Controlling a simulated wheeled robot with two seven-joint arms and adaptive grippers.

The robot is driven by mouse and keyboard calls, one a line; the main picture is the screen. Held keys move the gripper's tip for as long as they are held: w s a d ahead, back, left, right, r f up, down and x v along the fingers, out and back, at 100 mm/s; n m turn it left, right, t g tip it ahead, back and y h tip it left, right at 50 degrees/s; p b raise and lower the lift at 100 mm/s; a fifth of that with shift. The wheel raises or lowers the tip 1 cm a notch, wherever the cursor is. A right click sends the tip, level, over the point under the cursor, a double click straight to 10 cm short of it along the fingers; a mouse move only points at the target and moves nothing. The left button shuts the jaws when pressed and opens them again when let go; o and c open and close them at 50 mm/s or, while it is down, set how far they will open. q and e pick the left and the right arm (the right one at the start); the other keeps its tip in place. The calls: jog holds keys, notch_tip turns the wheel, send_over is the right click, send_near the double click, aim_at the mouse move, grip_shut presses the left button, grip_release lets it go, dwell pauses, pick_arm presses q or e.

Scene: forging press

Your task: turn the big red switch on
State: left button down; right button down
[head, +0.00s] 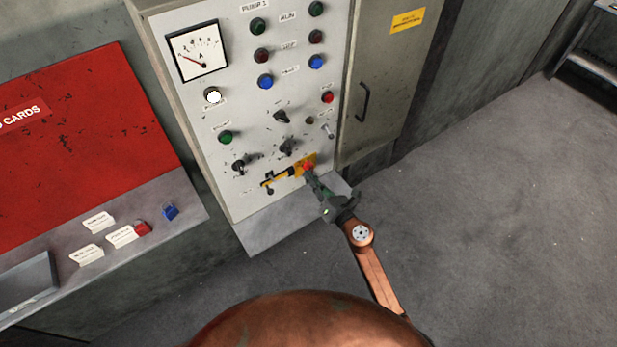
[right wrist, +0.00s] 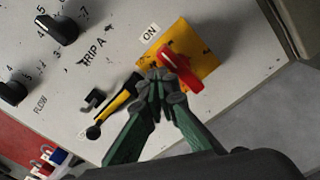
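The big red switch (right wrist: 182,69) is a red handle on a yellow plate (right wrist: 205,48), low on the grey control panel. In the right wrist view it lies slanted, from upper left to lower right, and an "ON" label (right wrist: 149,32) sits beside the plate's upper left. In the head view the switch (head: 308,167) is small and partly behind my right gripper (head: 311,175). My left gripper is not in view.
A black-and-yellow lever (right wrist: 117,103) sits just left of the switch. Black rotary knobs (head: 287,146) and several coloured buttons are above. A cabinet door with a handle (head: 362,102) stands to the right. A ledge with cards and padlocks (head: 170,212) is at left. The floor at right is clear.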

jog(key=v, duration=0.8)
jog(key=shift+w+f, duration=0.1)
dwell(0.5)
